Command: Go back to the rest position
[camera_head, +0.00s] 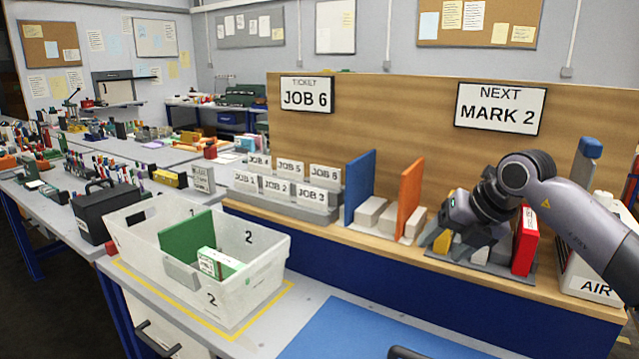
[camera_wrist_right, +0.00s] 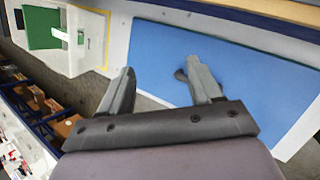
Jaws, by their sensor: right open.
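My right arm comes in from the right in the head view. My right gripper (camera_head: 452,228) hangs over the front of the wooden shelf, near several grey and yellow pieces and a red block. In the right wrist view my right gripper (camera_wrist_right: 163,82) shows two grey fingers spread apart with nothing between them. Below them are the blue mat (camera_wrist_right: 235,70) and a strip of table edge. My left gripper does not show in either view.
A white tote (camera_head: 255,290) marked 2 holds a green board and a small white-green box. A red block (camera_head: 526,240) stands close to my right wrist. Blue (camera_head: 359,185) and orange (camera_head: 409,195) dividers stand on the shelf. The blue mat (camera_head: 375,335) looks mostly clear.

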